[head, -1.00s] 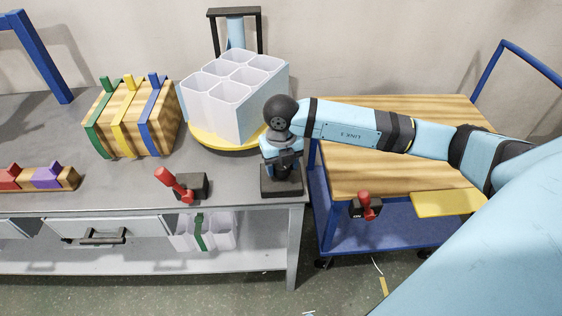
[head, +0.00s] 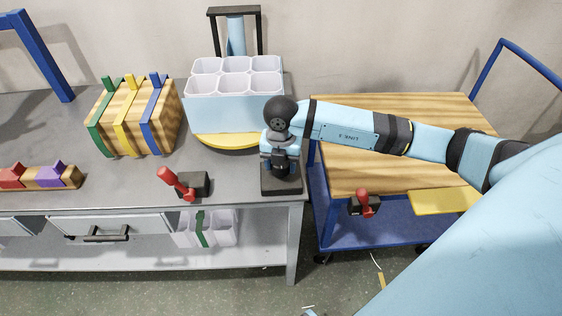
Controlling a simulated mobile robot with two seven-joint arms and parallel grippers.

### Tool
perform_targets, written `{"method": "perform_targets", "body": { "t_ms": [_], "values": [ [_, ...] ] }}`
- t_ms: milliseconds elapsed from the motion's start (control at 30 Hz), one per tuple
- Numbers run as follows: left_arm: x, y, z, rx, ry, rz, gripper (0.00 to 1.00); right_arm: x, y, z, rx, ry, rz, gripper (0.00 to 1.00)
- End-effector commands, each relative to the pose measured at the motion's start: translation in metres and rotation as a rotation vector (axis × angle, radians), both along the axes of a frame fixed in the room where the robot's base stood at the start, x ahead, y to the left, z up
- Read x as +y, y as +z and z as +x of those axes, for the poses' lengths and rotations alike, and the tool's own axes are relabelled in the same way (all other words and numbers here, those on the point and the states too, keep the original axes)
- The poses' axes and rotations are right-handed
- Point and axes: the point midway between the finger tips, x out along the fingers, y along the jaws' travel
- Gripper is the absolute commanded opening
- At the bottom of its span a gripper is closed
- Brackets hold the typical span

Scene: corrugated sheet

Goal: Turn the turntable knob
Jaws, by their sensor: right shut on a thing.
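The turntable (head: 218,141) is a yellow disc on the grey bench, and a white and light-blue bin block (head: 232,112) with several open compartments stands on it. To its right, at the bench's front right corner, is a black knob base (head: 281,186). My right gripper (head: 281,170) points straight down onto this base and is shut on the knob. The knob itself is mostly hidden by the gripper. My left gripper is not in view.
A red-handled lever (head: 177,184) stands just left of the knob base. A striped wooden block (head: 133,118) sits farther left. A blue cart (head: 390,222) with a wooden top is beside the bench, under my right arm.

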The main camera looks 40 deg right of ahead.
Motion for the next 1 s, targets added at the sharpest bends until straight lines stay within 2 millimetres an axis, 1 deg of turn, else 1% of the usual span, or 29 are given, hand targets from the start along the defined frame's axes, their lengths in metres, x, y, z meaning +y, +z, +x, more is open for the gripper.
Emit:
{"method": "perform_targets", "body": {
  "t_ms": [267,300,367,400,667,767,867,1000],
  "values": [
    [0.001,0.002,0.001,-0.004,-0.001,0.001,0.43,0.0,0.0,0.0,-0.001,0.0,-0.001,0.3],
    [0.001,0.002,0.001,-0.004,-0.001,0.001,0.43,0.0,0.0,0.0,-0.001,0.0,-0.001,0.56],
    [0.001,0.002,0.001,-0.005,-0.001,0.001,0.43,0.0,0.0,0.0,-0.001,0.0,-0.001,0.7],
    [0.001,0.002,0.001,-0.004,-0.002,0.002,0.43,0.0,0.0,0.0,-0.001,0.0,-0.001,0.79],
    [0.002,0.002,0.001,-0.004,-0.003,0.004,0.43,0.0,0.0,0.0,0.0,0.0,0.0,0.8],
    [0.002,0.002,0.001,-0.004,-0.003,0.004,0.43,0.0,0.004,0.0,-0.001,0.001,0.0,0.8],
    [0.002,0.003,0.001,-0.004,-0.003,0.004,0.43,0.0,0.016,0.0,-0.002,0.002,0.001,0.8],
    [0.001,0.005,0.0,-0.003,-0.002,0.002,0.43,0.0,0.046,0.001,-0.005,0.001,0.002,0.8]
  ]
}}
